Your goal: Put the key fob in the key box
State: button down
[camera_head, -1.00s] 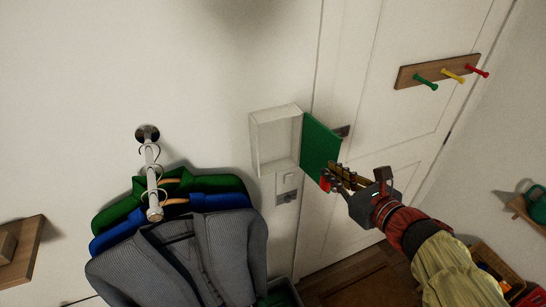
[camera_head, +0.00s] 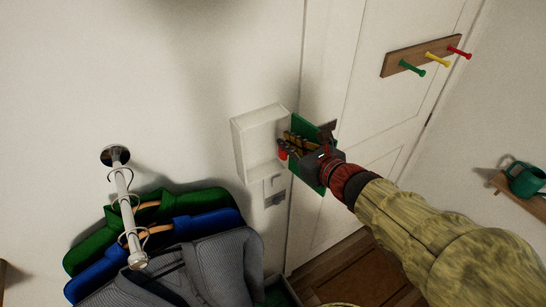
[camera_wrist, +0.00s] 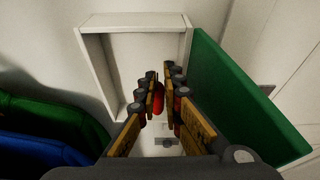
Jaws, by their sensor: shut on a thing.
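The key box (camera_head: 258,148) is a shallow white box on the wall. Its green door (camera_head: 316,183) stands open to the right, and it also shows in the wrist view (camera_wrist: 228,85). In the wrist view the box (camera_wrist: 130,50) looks empty. My gripper (camera_head: 285,147) is shut on the red key fob (camera_head: 283,155), in front of the box opening at its right side. The fob shows between the fingertips in the wrist view (camera_wrist: 157,99). Fingers hide part of it. I cannot tell whether it is past the box's front edge.
Jackets (camera_head: 185,245) hang on a rail (camera_head: 127,205) at the left, below the box. A small switch plate (camera_head: 274,198) is under the box. A peg board (camera_head: 425,55) is on the door at the right. A green watering can (camera_head: 526,180) stands on a shelf.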

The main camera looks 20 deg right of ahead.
jog(key=w+f, duration=0.2)
jog(key=w+a+f, duration=0.1)
jog(key=w+f, duration=0.1)
jog(key=w+f+b, duration=0.1)
jog(key=w+f, duration=0.1)
jog(key=shift+a+f, duration=0.25)
jog(key=f, duration=0.3)
jog(key=shift+w, duration=0.2)
jog(key=shift+s, duration=0.1)
jog(key=shift+f, duration=0.1)
jog(key=shift+f, duration=0.15)
jog(key=c, duration=2.2)
grip_release()
